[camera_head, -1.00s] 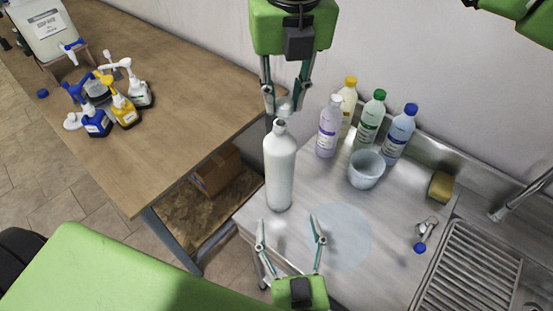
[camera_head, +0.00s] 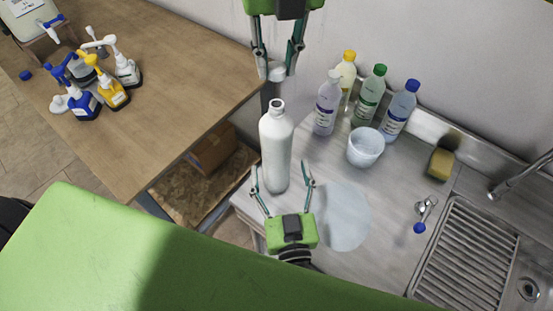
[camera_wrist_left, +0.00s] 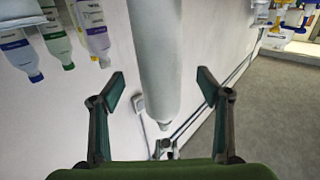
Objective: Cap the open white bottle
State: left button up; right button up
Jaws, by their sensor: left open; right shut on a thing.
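The open white bottle (camera_head: 276,155) stands upright on the steel counter near its left edge, its dark mouth showing. My left gripper (camera_head: 281,172) is open, with one finger on either side of the bottle's lower body and a gap to each. In the left wrist view the bottle (camera_wrist_left: 160,60) appears inverted between the spread fingers (camera_wrist_left: 160,88). My right gripper (camera_head: 277,70) points down above the bottle and is shut on a small pale grey cap (camera_head: 277,74). The cap is apart from the bottle's mouth, a little above it in the head view.
A sponge (camera_head: 440,164) and the sink drainer (camera_head: 465,255) are at right. A wooden table (camera_head: 160,130) with pump bottles is left.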

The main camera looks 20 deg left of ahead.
pick_arm(q)
jog(key=x, duration=0.6)
jog(key=shift+w+a, duration=0.15)
jog(key=shift+w, duration=0.15)
pick_arm(e)
jog(key=shift+s, duration=0.1)
pick_arm(q)
jog(key=shift+c, duration=0.7)
jog(key=c, duration=1.6)
jog(key=shift+o, duration=0.2)
pick_arm(e)
send_over(276, 127)
jog(key=w, duration=0.2)
jog(key=shift+a+f, duration=0.2)
jog(key=shift+f, duration=2.25)
jog(key=shift+f, duration=0.9)
jog(key=shift+f, duration=0.55)
